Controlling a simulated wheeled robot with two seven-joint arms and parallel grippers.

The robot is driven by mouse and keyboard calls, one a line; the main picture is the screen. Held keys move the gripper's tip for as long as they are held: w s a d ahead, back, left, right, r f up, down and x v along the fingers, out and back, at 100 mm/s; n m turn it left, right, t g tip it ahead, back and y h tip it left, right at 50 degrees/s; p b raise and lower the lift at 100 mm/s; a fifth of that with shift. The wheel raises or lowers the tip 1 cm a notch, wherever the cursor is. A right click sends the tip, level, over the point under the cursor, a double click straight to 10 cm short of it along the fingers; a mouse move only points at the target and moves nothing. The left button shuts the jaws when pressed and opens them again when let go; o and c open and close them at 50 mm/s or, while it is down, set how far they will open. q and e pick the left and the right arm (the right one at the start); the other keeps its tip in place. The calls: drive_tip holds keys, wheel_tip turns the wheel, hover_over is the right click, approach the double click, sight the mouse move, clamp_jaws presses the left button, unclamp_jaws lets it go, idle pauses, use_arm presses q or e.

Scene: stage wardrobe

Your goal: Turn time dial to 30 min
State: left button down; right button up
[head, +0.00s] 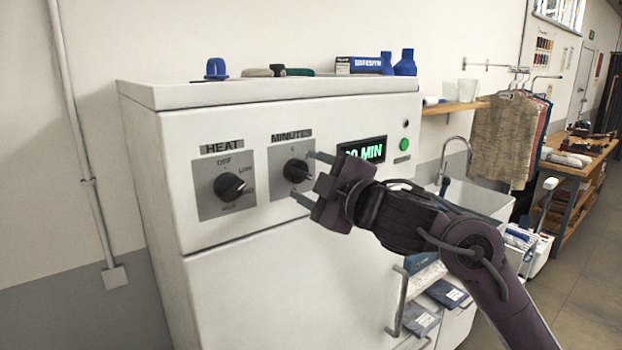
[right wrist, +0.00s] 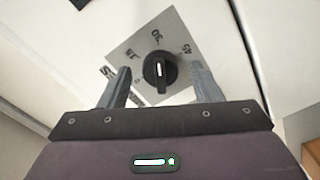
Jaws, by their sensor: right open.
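The minutes dial (head: 296,171) is a black knob on a grey plate on the white cabinet's front. In the right wrist view the dial (right wrist: 158,72) has its white mark roughly upright, towards the 30, with 15 and 45 on either side. My right gripper (head: 306,176) is open at the dial, one finger to each side of it. In the right wrist view the gripper (right wrist: 160,69) has visible gaps between its fingers and the knob. The green display (head: 363,151) reads "0 MIN" at its end; its first digit is unclear. My left gripper is not in view.
The heat dial (head: 229,186) sits left of the minutes dial. A green button (head: 404,144) is right of the display. A sink (head: 470,196) and hanging clothes (head: 508,140) are at the right.

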drive_tip(key=b+v, duration=0.2)
drive_tip(key=v, duration=0.5)
drive_tip(key=shift+s+d, duration=0.2)
